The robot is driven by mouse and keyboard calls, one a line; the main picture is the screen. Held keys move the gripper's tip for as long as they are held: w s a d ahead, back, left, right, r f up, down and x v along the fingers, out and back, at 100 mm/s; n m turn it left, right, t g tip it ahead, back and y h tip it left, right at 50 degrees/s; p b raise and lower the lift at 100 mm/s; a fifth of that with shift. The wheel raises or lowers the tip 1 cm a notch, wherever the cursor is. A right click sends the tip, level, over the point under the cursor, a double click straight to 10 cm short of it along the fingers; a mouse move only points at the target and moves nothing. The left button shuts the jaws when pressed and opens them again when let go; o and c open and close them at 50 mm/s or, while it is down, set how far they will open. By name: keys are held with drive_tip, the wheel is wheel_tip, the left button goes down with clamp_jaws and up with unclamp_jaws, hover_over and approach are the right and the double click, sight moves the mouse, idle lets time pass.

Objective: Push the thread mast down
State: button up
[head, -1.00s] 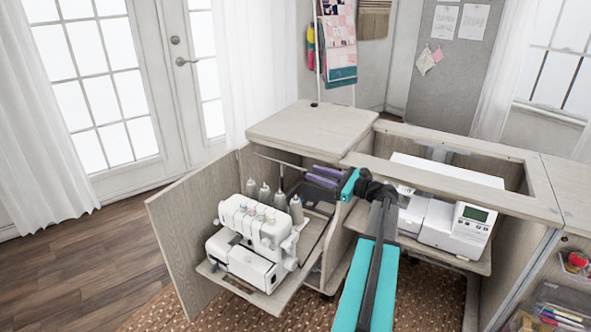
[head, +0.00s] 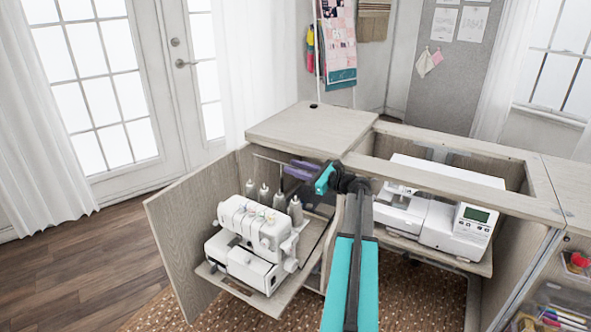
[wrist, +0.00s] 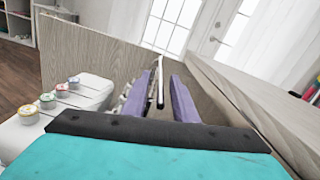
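The white serger (head: 250,238) stands on a pull-out shelf at the left of the cabinet, with several grey thread cones (head: 264,193) behind it. The thread mast (head: 281,172) is a thin upright metal rod with a crossbar, raised behind the cones. My gripper (head: 291,170) is open, its purple fingers just right of the mast and pointing toward it. In the wrist view, the mast (wrist: 160,88) shows between the two spread fingers of my gripper (wrist: 162,78). I cannot tell whether it is between them or just beyond; no contact shows.
The raised wooden top (head: 312,126) is close above my gripper's right side. The open cabinet door (head: 180,230) stands at the left. A white sewing machine (head: 440,215) sits in the bay to the right. There is open space above the serger.

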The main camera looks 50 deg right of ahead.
drive_tip(key=shift+c, duration=0.2)
clamp_jaws()
drive_tip(key=shift+s, duration=0.1)
idle(1.0)
